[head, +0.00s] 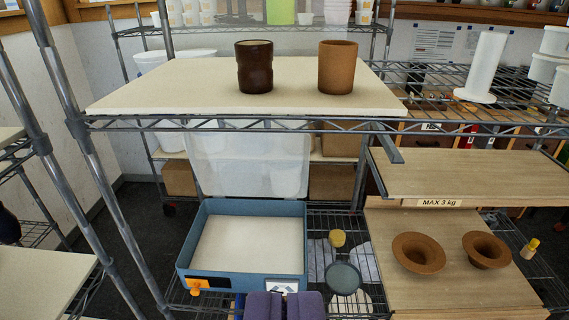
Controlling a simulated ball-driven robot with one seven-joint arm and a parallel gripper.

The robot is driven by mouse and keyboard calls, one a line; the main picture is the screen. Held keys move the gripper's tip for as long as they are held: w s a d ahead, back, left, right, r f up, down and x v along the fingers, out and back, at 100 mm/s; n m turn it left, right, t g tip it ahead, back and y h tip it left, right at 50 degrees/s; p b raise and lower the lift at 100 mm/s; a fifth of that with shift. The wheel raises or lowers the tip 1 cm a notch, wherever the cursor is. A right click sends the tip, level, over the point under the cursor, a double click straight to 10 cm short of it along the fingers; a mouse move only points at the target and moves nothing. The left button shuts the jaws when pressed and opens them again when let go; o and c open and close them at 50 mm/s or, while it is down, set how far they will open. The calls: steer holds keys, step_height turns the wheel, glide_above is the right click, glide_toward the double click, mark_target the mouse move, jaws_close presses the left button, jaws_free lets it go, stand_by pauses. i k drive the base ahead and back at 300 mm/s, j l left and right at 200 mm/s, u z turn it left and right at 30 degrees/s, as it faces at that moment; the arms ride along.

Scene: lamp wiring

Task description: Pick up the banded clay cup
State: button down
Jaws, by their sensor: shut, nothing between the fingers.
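Two cups stand upright on the cream board of the upper shelf (170,88). The left one is a dark brown, glossy cup (254,68) with a ridged, waisted side. The right one is a plain-looking terracotta cup (337,68) with straight sides. Banding is hard to make out at this size; the dark cup's ridges look most like bands. My gripper (284,306) shows as two purple fingers at the bottom edge. It is shut and empty, well below both cups in the picture and apart from them.
A blue tray (183,255) with a pale floor is just beyond my gripper. Two flared brown bowls (418,253) (487,250) sit on the lower right board. A wooden shelf marked MAX 3 kg (470,175) is above them. Rack posts (80,130) stand at left. The board around the cups is clear.

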mark_target(254, 58)
steer(key=k+j, duration=0.1)
steer(key=j, duration=0.2)
steer(key=k+j, duration=0.15)
steer(key=j, duration=0.2)
steer(key=k+j, duration=0.1)
steer(key=j, duration=0.2)
steer(key=i, duration=1.1)
steer(key=i+j+z, duration=0.15)
steer(key=i, duration=1)
